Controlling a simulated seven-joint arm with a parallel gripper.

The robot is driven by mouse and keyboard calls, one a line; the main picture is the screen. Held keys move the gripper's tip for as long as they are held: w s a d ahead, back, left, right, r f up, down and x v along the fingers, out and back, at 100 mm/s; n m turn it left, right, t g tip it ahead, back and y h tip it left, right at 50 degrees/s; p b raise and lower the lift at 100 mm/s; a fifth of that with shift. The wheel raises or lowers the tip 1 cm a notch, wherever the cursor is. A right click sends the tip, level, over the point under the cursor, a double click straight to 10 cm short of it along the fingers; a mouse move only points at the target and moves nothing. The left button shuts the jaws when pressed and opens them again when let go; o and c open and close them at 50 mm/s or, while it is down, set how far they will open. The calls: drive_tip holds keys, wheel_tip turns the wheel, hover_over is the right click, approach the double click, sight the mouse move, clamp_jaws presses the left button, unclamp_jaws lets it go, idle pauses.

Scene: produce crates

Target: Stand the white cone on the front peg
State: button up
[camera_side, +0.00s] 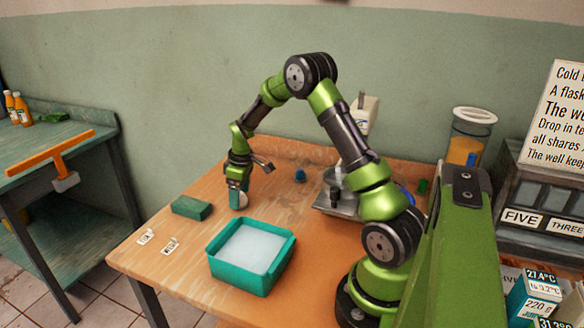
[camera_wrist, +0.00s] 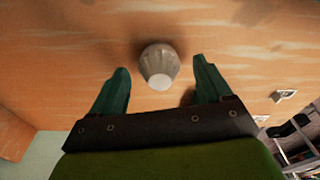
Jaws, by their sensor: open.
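The white cone (camera_wrist: 158,62) is a pale grey-white, blunt tapered piece on the wooden table in the wrist view. My gripper (camera_wrist: 160,76) is open, with one green finger on either side of the cone and a gap to each. In the side view my gripper (camera_side: 238,188) points down at the table, and the white cone (camera_side: 239,204) shows pale at its fingertips, partly hidden by them. I cannot make out a front peg for certain in either view.
A teal bin (camera_side: 275,271) with a pale inside stands in front of the gripper. A green block (camera_side: 192,208) lies to its left, near two labels (camera_side: 146,236). A small blue item (camera_side: 300,175) and a metal stand (camera_side: 343,205) are to the right.

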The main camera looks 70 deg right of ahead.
sight(246, 199)
wheel_tip(246, 199, up, 16)
drive_tip(key=s, duration=0.2)
drive_tip(key=shift+d+r, duration=0.15)
drive_tip(key=shift+d, duration=0.05)
drive_tip(key=s+a+r+m+t+y, duration=0.1)
drive_tip(key=s+a+r+m+t, duration=0.2)
drive_tip(key=s+a, duration=0.6)
drive_tip(key=s+a+r+m+t, duration=0.2)
drive_tip(key=s+a, duration=0.7)
drive_tip(key=a, duration=0.6)
drive_tip(key=shift+s+a+r+m+t+y, duration=0.15)
drive_tip(key=shift+a+r+m+t+y, duration=0.25)
drive_tip(key=shift+r+m, duration=0.25)
